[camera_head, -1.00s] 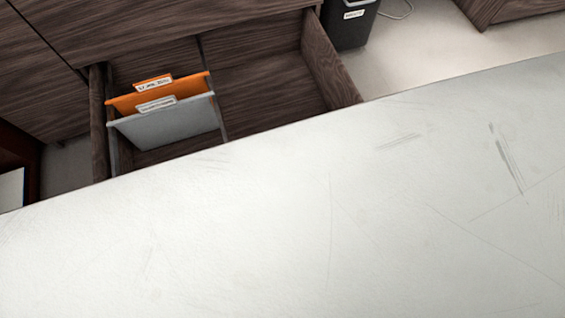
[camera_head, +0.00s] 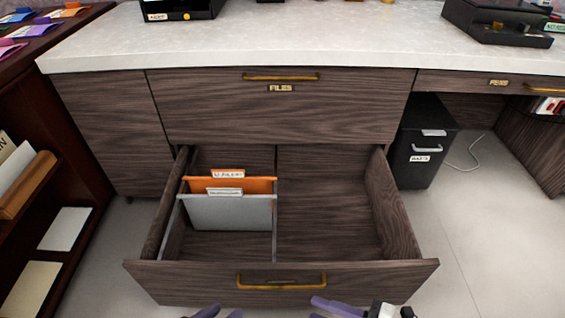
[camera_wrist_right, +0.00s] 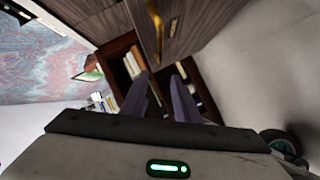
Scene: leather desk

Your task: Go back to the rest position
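My left gripper (camera_head: 221,312) shows only as purple fingertips at the bottom edge of the head view, with a gap between them. My right gripper (camera_head: 326,307) is at the bottom edge to its right, also cut off. In the right wrist view, the two purple fingers of the right gripper (camera_wrist_right: 162,88) stand apart with nothing between them. Both grippers are near the front of the open lower drawer (camera_head: 335,272). The drawer's left compartment holds an orange folder (camera_head: 262,185) and a grey folder (camera_head: 230,212), both upright with labelled tabs. Its right compartment is empty.
The upper drawer (camera_head: 280,112) is shut. A pale desktop (camera_head: 300,45) carries black trays (camera_head: 183,8) at the back. A dark red shelf (camera_head: 75,165) is at left.

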